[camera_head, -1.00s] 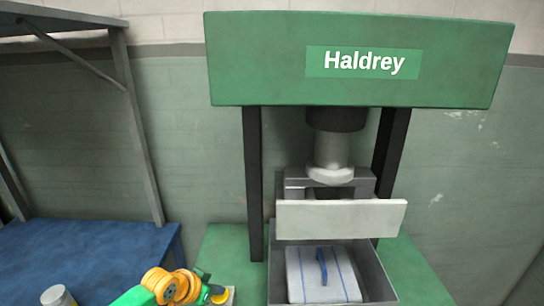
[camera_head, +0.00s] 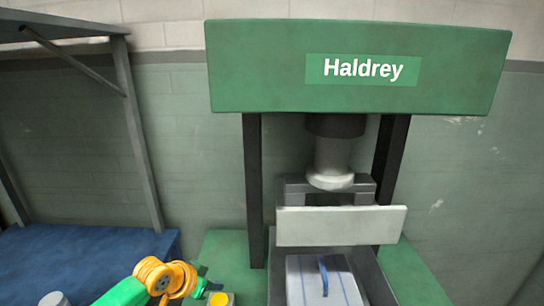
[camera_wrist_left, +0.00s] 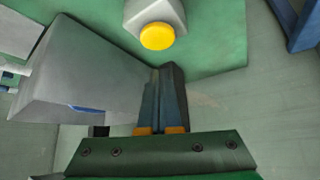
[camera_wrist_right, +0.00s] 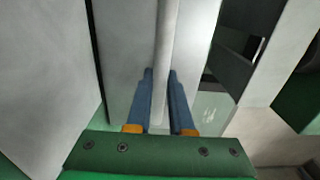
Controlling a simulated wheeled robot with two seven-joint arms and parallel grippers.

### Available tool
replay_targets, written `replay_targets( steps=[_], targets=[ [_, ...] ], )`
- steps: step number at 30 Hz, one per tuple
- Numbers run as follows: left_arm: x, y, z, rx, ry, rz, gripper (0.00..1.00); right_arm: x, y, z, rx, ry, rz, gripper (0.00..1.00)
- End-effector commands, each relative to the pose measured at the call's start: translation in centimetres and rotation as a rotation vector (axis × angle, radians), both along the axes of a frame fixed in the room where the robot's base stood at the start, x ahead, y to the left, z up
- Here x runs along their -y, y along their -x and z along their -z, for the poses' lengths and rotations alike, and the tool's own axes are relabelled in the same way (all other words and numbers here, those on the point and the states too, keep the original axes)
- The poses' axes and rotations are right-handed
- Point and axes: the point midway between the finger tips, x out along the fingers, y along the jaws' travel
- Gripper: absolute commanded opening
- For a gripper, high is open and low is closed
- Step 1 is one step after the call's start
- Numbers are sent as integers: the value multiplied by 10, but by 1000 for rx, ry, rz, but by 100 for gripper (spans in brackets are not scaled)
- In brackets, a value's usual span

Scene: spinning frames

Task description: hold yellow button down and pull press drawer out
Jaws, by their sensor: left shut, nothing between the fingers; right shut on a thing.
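The yellow button (camera_head: 219,299) sits on a pale housing at the bottom edge of the head view, left of the press. It also shows in the left wrist view (camera_wrist_left: 157,36), just beyond the fingertips. My left gripper (camera_wrist_left: 168,68) is shut and empty, with its tips apart from the button in the picture. The grey press drawer (camera_head: 375,280) stands below the press head and runs off the bottom of the head view. My right gripper (camera_wrist_right: 160,72) is shut on a pale upright bar (camera_wrist_right: 167,35), which looks like the drawer handle; it is outside the head view.
The green press (camera_head: 250,70) labelled Haldrey rises behind, with a round ram (camera_head: 332,165). A pale plate (camera_head: 340,226) crosses above the drawer. A grey pad with blue lines (camera_head: 305,285) lies in the drawer. A blue-topped bench (camera_head: 80,260) is at left.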

Motion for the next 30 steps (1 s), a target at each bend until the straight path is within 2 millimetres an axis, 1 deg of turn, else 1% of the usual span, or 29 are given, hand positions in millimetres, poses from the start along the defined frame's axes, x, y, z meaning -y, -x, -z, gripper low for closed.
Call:
replay_targets(
  steps=[3, 5, 14, 27, 30],
  targets=[
    [0, 0, -11, 1, 0, -1, 0, 0, 0, 1, -2, 0, 0, 0],
    [0, 0, -13, 0, 0, -1, 0, 0, 0, 1, -2, 0, 0, 0],
    [0, 2, -15, 0, 0, 0, 0, 0, 0, 0, -2, 0, 0, 0],
    [-1, 57, -38, 1, -1, 0, 0, 0, 0, 0, -1, 0, 0, 0],
    [0, 67, -42, 2, -1, 0, 0, 0, 0, 0, -1, 0, 0, 0]
  ],
)
